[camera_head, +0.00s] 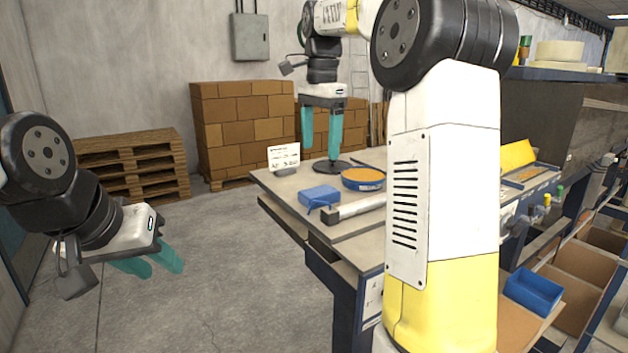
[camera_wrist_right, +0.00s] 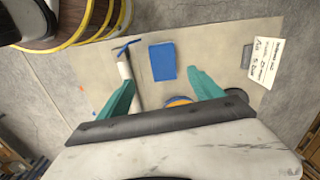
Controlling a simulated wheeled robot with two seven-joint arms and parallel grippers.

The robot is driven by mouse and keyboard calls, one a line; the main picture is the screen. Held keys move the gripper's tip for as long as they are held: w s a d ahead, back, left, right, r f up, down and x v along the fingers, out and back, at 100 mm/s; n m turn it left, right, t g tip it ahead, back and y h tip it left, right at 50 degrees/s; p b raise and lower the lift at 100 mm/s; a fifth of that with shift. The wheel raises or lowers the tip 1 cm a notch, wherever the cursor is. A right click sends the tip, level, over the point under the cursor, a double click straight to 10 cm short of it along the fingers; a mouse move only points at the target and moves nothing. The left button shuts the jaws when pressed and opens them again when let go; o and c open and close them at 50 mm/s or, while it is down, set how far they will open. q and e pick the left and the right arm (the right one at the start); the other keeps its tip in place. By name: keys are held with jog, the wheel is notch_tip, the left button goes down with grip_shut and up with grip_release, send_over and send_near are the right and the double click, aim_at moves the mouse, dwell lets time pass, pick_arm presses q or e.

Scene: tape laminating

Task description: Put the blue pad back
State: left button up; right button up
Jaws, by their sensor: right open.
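The blue pad (camera_head: 319,194) lies flat on the grey worktable (camera_head: 290,185), near its left edge. In the right wrist view the pad (camera_wrist_right: 163,62) lies just beyond the fingertips, clear of them. My right gripper (camera_head: 321,150) hangs pointing down over the far part of the table, open and empty. Its two teal fingers also show apart in the right wrist view (camera_wrist_right: 160,85). My left gripper (camera_head: 165,270) is off the table at the left, over the floor, with its fingers apart and nothing between them.
A round blue dish with orange filling (camera_head: 363,180) stands right of the pad. A pale bar (camera_head: 355,208) with a blue piece at its end lies in front. A sign card (camera_head: 284,157) and black disc (camera_head: 333,167) are behind. A blue bin (camera_head: 533,291) sits at right.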

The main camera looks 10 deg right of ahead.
jog(key=s+f+n+t, duration=0.2)
jog(key=s+f+n, duration=0.1)
jog(key=s, duration=0.4)
jog(key=s+a+f+n+t+y, duration=0.1)
jog(key=s+f+n+t, duration=0.1)
jog(key=s+f+n, duration=0.2)
jog(key=s+a+f+n+t+y, duration=0.1)
jog(key=s+f+n, duration=0.3)
jog(key=s, duration=0.8)
jog(key=n, duration=0.2)
jog(key=shift+f+n+t, duration=0.2)
jog(key=shift+n+t, duration=0.1)
jog(key=shift+t, duration=0.1)
